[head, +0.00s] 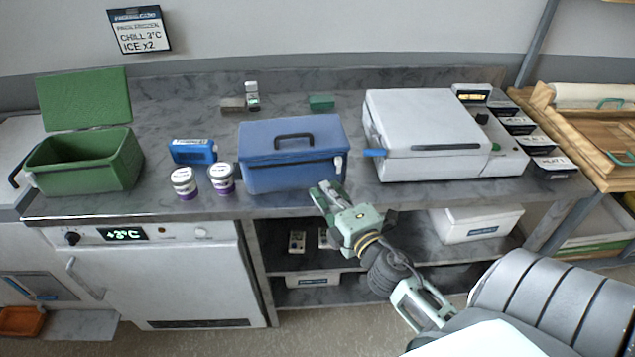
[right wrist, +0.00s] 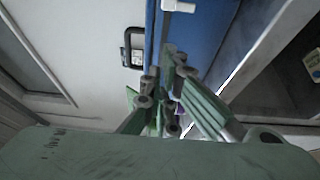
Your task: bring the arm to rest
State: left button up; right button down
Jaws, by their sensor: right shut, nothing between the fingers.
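My right gripper (head: 326,193) is shut and empty. In the head view it is at the counter's front edge, just in front of the lower right corner of the closed blue cooler box (head: 290,178). In the right wrist view the green fingers (right wrist: 165,105) come together in front of the blue cooler (right wrist: 205,40). I cannot tell whether they touch it. My right arm reaches in from the lower right. My left gripper is not in view.
The counter (head: 340,203) also carries an open green box (head: 90,165), two tubs (head: 185,183), a blue pack (head: 193,151) and a large white machine (head: 415,135). Below are a fridge (head: 170,280) and an open shelf (head: 300,262). The floor in front is partly clear.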

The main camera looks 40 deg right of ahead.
jog(key=s+a+f+m+g, duration=0.2)
jog(key=s+f+m+g, duration=0.15)
jog(key=f, duration=0.95)
jog(key=s+a+f+m+g+y, duration=0.1)
jog(key=s+a+f+m+g, duration=0.3)
jog(key=f, duration=0.8)
jog(key=s+f+m+g, duration=0.15)
jog(key=s+f, duration=0.45)
jog(key=f, duration=0.7)
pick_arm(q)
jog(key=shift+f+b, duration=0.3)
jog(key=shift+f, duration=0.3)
pick_arm(e)
jog(key=s+a+f+m+g, duration=0.1)
jog(key=s+a+f+g, duration=0.1)
jog(key=s+f, duration=0.4)
jog(key=s+a+f+m+g+y, duration=0.1)
jog(key=s+f, duration=0.5)
jog(key=s, duration=0.6)
jog(key=s+a+f+m+g+y, duration=0.1)
jog(key=s+a+f+g, duration=0.3)
jog(key=s, duration=0.5)
notch_tip(320, 180, down, 3)
jog(key=shift+s+a+r+m+g, duration=0.2)
jog(key=shift+s+a+m+g, duration=0.2)
jog(key=shift+a+m, duration=0.6)
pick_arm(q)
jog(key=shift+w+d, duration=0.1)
pick_arm(e)
jog(key=shift+a, duration=0.15)
